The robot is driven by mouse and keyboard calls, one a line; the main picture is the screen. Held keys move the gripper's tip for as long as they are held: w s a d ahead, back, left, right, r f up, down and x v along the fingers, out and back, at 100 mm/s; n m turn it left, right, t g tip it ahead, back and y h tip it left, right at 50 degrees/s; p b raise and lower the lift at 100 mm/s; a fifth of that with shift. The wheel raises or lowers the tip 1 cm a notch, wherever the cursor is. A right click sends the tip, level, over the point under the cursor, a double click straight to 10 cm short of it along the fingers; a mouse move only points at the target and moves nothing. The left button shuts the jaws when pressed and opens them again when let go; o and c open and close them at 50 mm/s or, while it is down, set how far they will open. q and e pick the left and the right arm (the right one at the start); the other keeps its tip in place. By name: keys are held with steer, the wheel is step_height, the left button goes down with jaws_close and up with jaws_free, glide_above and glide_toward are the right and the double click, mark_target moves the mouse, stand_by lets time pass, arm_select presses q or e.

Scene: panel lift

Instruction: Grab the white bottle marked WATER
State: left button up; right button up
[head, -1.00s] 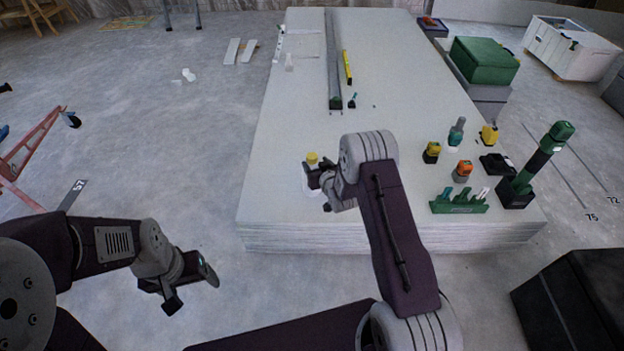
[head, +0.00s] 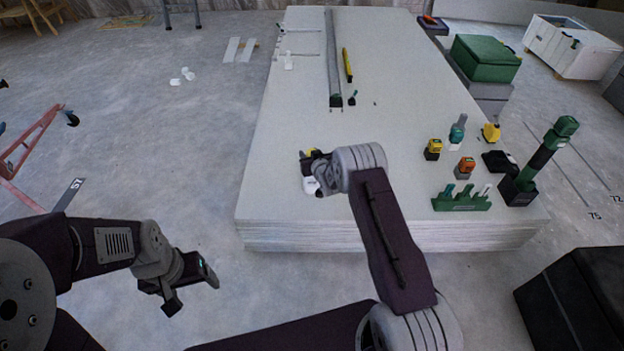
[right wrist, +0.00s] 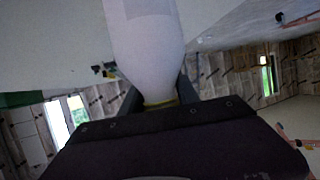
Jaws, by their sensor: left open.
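A white bottle (head: 311,186) with a yellow cap (head: 309,152) stands upright on the near left part of the pale panel stack, partly hidden by my right gripper (head: 313,166). In the right wrist view the white bottle (right wrist: 148,45) appears upside down, its neck and yellow rim between my right gripper's fingers (right wrist: 160,102). Whether the fingers press on it is unclear. No WATER lettering is readable; a paler patch shows on the bottle. My left gripper (head: 191,287) is open and empty, over the floor left of the stack.
The panel stack (head: 300,110) carries a green holder (head: 461,201), several small coloured-top items and a tall green-black tool (head: 545,155) at right. A long grey rail (head: 333,60) and yellow level (head: 347,66) lie further back. A black case (head: 575,305) stands at lower right.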

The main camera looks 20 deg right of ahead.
jaws_close()
steer(key=shift+r, duration=0.1)
